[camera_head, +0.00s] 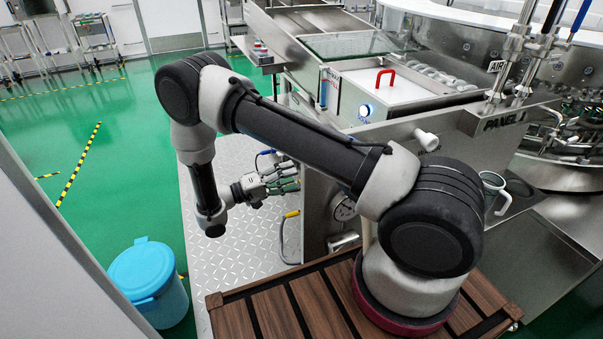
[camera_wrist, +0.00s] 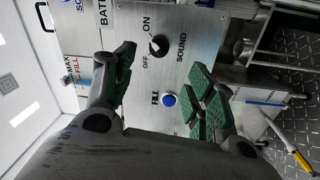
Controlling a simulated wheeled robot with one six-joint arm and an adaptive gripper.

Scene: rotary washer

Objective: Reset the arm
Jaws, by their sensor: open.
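My gripper (camera_head: 275,181) is at the end of my bent arm, to the left of the steel washer housing (camera_head: 317,210) in the head view. In the wrist view my gripper (camera_wrist: 165,97) has its green-padded fingers spread apart with nothing between them. Beyond the fingers is a steel control panel (camera_wrist: 185,60) with a black ON/OFF knob (camera_wrist: 158,45) and a blue FILL button (camera_wrist: 169,99). The fingers appear clear of the knob and button, though the exact distance cannot be told.
A blue bin (camera_head: 150,283) stands on the green floor at lower left. A yellow-ended handle (camera_head: 291,214) is below my gripper. Open floor lies to the left.

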